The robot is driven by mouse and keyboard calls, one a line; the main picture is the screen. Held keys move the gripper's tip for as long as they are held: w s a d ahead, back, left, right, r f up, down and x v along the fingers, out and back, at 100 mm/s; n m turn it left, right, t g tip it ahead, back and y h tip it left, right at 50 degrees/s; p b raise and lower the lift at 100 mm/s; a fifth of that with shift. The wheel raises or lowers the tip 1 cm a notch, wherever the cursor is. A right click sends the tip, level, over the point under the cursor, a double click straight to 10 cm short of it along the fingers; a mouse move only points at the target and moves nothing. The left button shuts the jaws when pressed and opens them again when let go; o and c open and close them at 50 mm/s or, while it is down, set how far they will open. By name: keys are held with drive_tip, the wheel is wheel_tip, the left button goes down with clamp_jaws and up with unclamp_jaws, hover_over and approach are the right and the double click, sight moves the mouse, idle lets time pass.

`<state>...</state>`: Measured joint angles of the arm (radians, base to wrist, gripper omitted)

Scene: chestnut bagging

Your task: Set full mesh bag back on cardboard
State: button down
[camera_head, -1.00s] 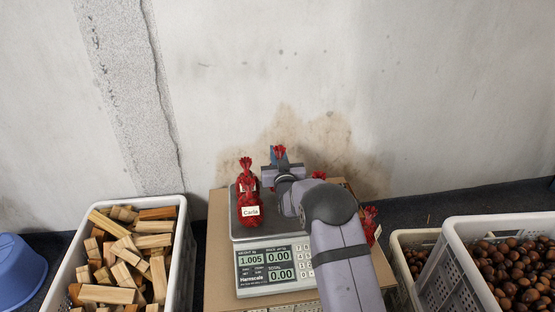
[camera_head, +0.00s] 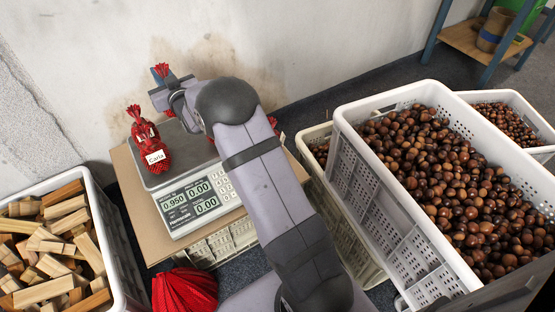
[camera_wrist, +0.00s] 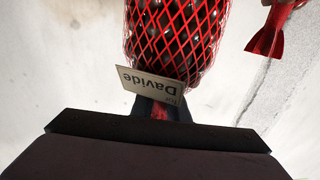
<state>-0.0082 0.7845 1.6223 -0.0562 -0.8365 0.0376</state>
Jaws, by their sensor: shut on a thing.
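My gripper (camera_head: 166,88) is shut on the neck of a red mesh bag. In the wrist view this bag (camera_wrist: 178,38) is full of dark chestnuts and bears a label reading "Davide", upside down. In the head view only a red tuft (camera_head: 160,71) shows at the fingers; my wrist hides most of the bag. Another full red bag (camera_head: 151,142), labelled "Carla", stands on the left of the scale pan. The cardboard (camera_head: 146,240) lies under the scale, its left and front edges bare. Whether the held bag touches anything is hidden.
The scale (camera_head: 190,207) reads 0.950. A red bag part (camera_head: 272,122) shows right of my arm. A crate of wood blocks (camera_head: 108,232) stands left, a large chestnut crate (camera_head: 345,128) right. A red mesh bundle (camera_head: 184,290) lies in front.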

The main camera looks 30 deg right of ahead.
drive_tip(key=s+r+n+g+y+p, duration=0.1)
drive_tip(key=s+n+y, duration=0.15)
drive_tip(key=s, duration=0.45)
drive_tip(key=s+r+n+y+p, duration=0.1)
drive_tip(key=s+y, duration=0.2)
drive_tip(key=s, duration=0.4)
drive_tip(key=s+d+f+m+h+b, duration=0.2)
drive_tip(key=s+d+f+m+h, duration=0.15)
drive_tip(key=d, duration=0.55)
drive_tip(key=s+d+f+m+h+b, duration=0.2)
drive_tip(key=s+d+f+h, duration=0.25)
drive_tip(key=d, duration=0.45)
drive_tip(key=s+d+f+m+h+b, duration=0.2)
drive_tip(key=s+d+f+h, duration=0.25)
drive_tip(key=d, duration=0.45)
wheel_tip(320, 180, down, 11)
drive_tip(key=b, duration=0.4)
drive_tip(key=shift+w+b, duration=0.35)
drive_tip(key=shift+f, duration=0.1)
drive_tip(key=c, duration=1.7)
unclamp_jaws()
